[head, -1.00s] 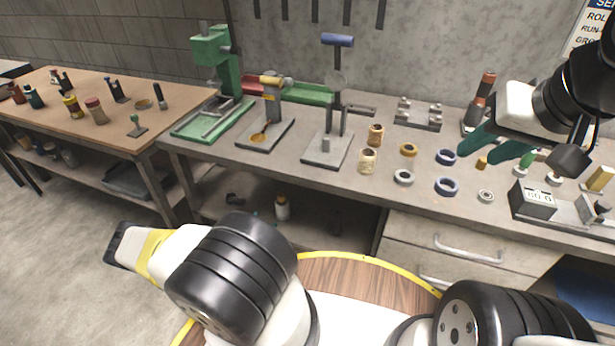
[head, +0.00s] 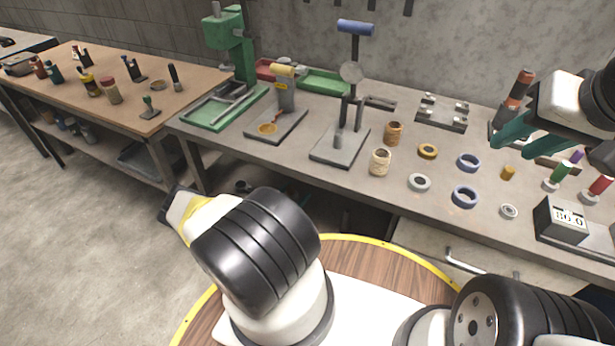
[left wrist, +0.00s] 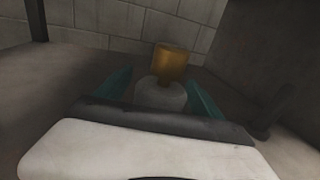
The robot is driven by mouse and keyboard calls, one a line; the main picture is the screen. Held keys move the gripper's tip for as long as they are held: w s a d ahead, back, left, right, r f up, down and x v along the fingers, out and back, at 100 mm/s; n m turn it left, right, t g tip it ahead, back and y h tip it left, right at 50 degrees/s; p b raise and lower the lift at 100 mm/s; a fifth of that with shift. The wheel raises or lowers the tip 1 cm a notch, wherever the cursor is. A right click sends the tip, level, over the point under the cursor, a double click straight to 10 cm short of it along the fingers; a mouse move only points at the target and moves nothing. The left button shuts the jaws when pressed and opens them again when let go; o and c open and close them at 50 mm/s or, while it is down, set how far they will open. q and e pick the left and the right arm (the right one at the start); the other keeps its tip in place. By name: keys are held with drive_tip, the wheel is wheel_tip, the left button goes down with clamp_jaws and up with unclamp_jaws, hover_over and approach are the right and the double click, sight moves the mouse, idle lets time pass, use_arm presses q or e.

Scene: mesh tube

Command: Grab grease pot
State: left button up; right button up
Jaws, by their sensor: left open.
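A pot with an amber top (left wrist: 171,62) and a pale grey rounded body (left wrist: 160,95) stands ahead in the left wrist view, which I take for the grease pot. My left gripper (left wrist: 160,78) is open, with one teal finger on each side of the pot in that view. I cannot tell whether the fingers touch it. In the head view my left arm hides the pot and the left fingers. My right gripper (head: 530,140) is above the right part of the bench, its teal fingers apart and empty.
A grey bench (head: 300,165) carries a green press (head: 232,45), tool stands, rings and a digital gauge (head: 562,218). Dark shelf space lies beneath it. A brick wall (left wrist: 120,30) and a dark upright panel (left wrist: 265,60) bound the left wrist view. A wooden table (head: 195,82) stands left.

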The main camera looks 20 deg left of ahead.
use_arm(q)
drive_tip(key=shift+w, duration=0.15)
clamp_jaws()
drive_tip(key=shift+r, duration=0.15)
